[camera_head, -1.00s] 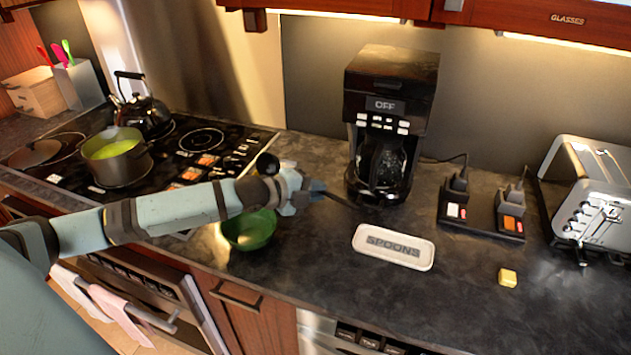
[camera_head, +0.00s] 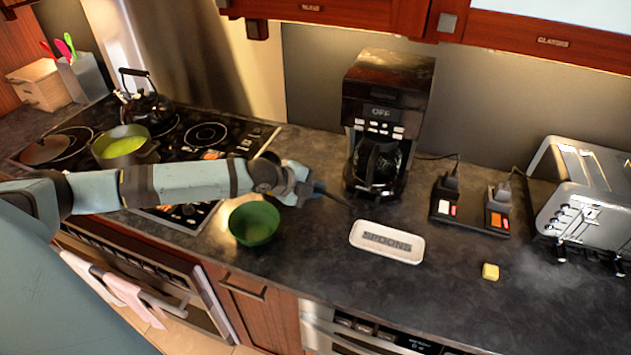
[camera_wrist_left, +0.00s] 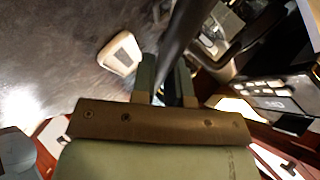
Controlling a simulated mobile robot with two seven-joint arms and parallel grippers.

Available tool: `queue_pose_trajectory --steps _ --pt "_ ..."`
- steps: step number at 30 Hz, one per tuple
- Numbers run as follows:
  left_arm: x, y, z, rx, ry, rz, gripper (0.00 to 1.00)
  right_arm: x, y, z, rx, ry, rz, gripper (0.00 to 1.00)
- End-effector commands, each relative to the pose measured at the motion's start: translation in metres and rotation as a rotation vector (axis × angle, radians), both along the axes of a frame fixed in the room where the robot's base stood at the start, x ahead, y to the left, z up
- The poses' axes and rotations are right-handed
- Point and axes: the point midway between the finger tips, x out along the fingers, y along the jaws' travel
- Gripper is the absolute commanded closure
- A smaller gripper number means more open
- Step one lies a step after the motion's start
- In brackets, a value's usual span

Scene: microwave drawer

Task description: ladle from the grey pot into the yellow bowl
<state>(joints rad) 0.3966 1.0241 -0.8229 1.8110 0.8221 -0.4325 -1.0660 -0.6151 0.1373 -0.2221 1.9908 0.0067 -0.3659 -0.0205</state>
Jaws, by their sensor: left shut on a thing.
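The grey pot (camera_head: 125,157) stands on the stove at the left with green-yellow contents. I see no yellow bowl; a green bowl (camera_head: 254,224) stands on the counter just below my left forearm, its inside largely empty-looking. My left gripper (camera_head: 318,188) is above the counter, right of the bowl and left of the coffee maker. It is shut on a thin dark handle (camera_wrist_left: 180,45), seemingly the ladle's, which also shows in the head view (camera_head: 336,198), pointing right and down. The ladle's scoop is not seen. My right gripper is not in view.
A white spoons tray (camera_head: 387,240) lies right of the gripper, and a black coffee maker (camera_head: 385,120) stands behind. A kettle (camera_head: 145,105) is on the stove. A yellow block (camera_head: 490,271), a charger stand (camera_head: 470,208) and a toaster (camera_head: 585,190) are at the right. The front counter is clear.

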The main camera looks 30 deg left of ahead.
Motion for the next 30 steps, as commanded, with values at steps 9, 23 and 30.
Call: queue_pose_trajectory --steps 9,23,30 --pt "0.001 0.0 0.009 0.007 0.142 0.001 1.0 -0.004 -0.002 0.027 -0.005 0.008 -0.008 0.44" --pt "0.002 -0.001 0.015 0.025 0.67 -0.003 1.0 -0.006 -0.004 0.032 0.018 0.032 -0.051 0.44" --pt "0.001 0.0 0.018 0.033 0.878 -0.002 1.0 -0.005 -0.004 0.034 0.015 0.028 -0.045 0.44"
